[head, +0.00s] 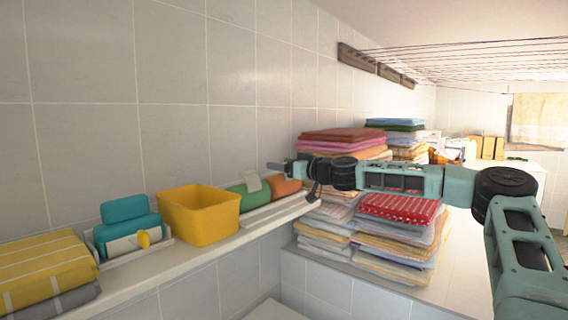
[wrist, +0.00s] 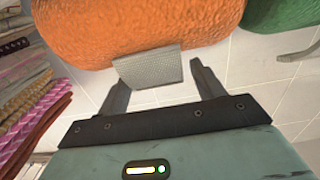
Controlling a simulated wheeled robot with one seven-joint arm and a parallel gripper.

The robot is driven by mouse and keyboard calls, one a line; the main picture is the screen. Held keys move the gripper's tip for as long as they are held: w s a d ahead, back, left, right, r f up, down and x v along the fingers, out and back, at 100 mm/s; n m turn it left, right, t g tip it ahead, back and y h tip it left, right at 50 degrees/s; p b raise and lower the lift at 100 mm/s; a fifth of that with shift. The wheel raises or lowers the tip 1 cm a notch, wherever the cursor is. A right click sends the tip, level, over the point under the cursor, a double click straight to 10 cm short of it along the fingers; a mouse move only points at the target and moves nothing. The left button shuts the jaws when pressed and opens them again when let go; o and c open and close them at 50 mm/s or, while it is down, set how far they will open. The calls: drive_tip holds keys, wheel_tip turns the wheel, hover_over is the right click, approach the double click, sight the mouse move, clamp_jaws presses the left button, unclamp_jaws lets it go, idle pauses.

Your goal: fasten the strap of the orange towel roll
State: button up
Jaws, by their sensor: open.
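The orange towel roll (head: 286,187) lies on the ledge by the tiled wall, beside the green towel roll (head: 238,197). In the wrist view the orange roll (wrist: 140,28) fills the top left. Its grey strap (wrist: 148,68) shows as a flat, wide flap standing out from the roll toward my gripper. My gripper (wrist: 158,76) is open and empty, with a finger at either side of the flap. The flap's left edge lies close to the left finger; I cannot tell whether they touch. In the head view my gripper (head: 279,167) is at the orange roll, partly covering it.
The green roll has a pale strap end (head: 249,182) sticking up. Tall folded towel stacks (head: 398,210) stand to the right, under my arm.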

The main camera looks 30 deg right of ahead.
drive_tip(key=c, duration=1)
